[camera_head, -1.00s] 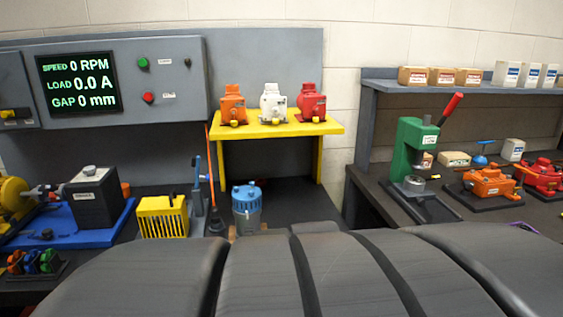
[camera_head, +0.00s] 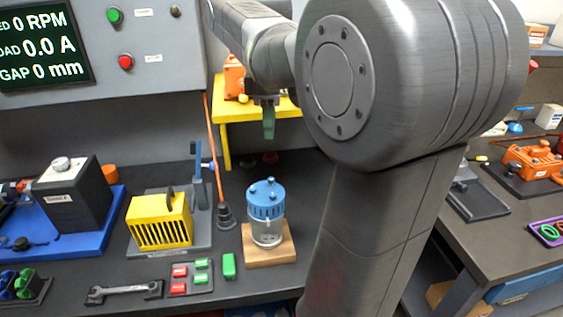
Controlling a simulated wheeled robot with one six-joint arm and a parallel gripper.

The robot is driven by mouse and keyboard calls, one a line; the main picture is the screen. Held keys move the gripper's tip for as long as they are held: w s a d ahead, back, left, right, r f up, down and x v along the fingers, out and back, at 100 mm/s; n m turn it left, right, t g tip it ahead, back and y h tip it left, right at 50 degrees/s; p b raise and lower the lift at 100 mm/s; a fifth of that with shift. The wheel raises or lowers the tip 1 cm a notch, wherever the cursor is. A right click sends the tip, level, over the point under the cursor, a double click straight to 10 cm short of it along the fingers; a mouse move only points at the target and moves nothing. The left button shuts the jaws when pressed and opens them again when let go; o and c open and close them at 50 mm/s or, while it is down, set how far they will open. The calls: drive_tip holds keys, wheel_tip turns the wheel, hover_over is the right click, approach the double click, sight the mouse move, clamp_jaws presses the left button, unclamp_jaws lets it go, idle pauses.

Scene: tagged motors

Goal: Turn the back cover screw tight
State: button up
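A motor with a blue ribbed cover (camera_head: 266,203) and a clear-grey lower body stands upright on a wooden block (camera_head: 284,252) on the bench. Small raised screw-like knobs (camera_head: 271,181) sit on the cover's top; how tight any of them is cannot be told. My gripper (camera_head: 267,112) hangs at the top centre, apart from the motor and above and behind it in the picture. A green piece (camera_head: 268,124) shows at its tip. Whether this is a held thing or part of the fingers is unclear, and the finger gap is hidden.
My large arm links cover the centre right. A yellow slotted box (camera_head: 160,220), a wrench (camera_head: 123,291), a panel of red and green blocks (camera_head: 190,276) and a loose green block (camera_head: 229,265) lie around the motor. A yellow shelf (camera_head: 238,111) stands behind.

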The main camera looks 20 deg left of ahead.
sight(271, 178)
wheel_tip(271, 178, down, 13)
drive_tip(key=shift+s+d+f, duration=0.1)
drive_tip(key=shift+s, duration=0.05)
idle(0.4)
